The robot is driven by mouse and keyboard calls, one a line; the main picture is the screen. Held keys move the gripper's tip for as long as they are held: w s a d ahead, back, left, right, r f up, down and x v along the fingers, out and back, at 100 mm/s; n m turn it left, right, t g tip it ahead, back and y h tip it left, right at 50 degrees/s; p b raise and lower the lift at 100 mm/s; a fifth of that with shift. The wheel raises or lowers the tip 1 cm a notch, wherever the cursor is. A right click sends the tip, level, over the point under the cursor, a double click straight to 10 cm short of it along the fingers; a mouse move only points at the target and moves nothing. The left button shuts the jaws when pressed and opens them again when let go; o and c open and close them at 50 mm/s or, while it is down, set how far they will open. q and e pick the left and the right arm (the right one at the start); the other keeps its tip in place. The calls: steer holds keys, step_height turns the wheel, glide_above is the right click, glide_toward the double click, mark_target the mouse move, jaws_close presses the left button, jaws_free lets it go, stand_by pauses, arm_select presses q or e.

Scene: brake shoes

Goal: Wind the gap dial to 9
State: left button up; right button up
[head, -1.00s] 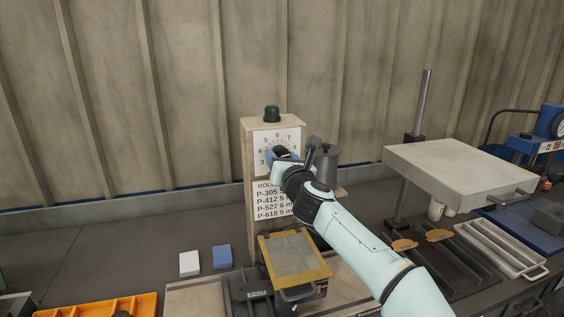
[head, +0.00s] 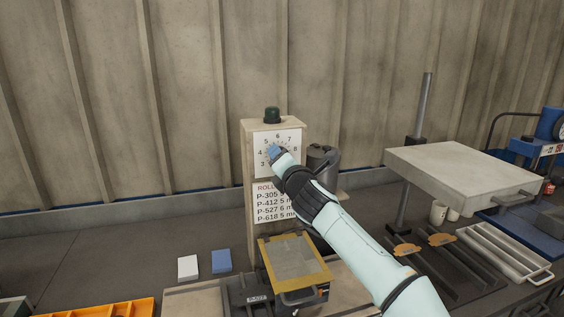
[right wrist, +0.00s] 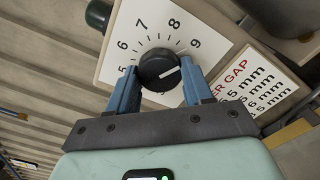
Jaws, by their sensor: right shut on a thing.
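The gap dial is a round black knob (right wrist: 160,70) with a white pointer line, on a white number plate (right wrist: 110,62). In the right wrist view the pointer aims right and slightly up, on the side of the 9 and apparently a little below it; I cannot tell the exact reading. My right gripper (right wrist: 160,86) is shut on the knob, one blue finger on each side. In the head view the gripper (head: 275,152) covers the knob and part of the number plate (head: 289,136). My left gripper is not in view.
The plate is on a wooden post (head: 250,190) with a dark green lamp (head: 272,115) on top. A grey canister (head: 322,158) stands just right of it. A yellow-framed tray (head: 296,257) is below. A grey slab (head: 462,170) juts out at right.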

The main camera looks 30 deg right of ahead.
steer(key=shift+r, duration=0.1)
stand_by(0.4)
steer(key=o, duration=1)
steer(key=shift+o, duration=0.2)
arm_select(q)
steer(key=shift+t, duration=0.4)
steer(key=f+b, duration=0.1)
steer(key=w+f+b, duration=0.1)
steer(key=b, duration=0.1)
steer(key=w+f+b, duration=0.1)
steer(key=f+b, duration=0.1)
arm_select(e)
steer(key=v, duration=1.3)
steer(key=shift+s, duration=0.2)
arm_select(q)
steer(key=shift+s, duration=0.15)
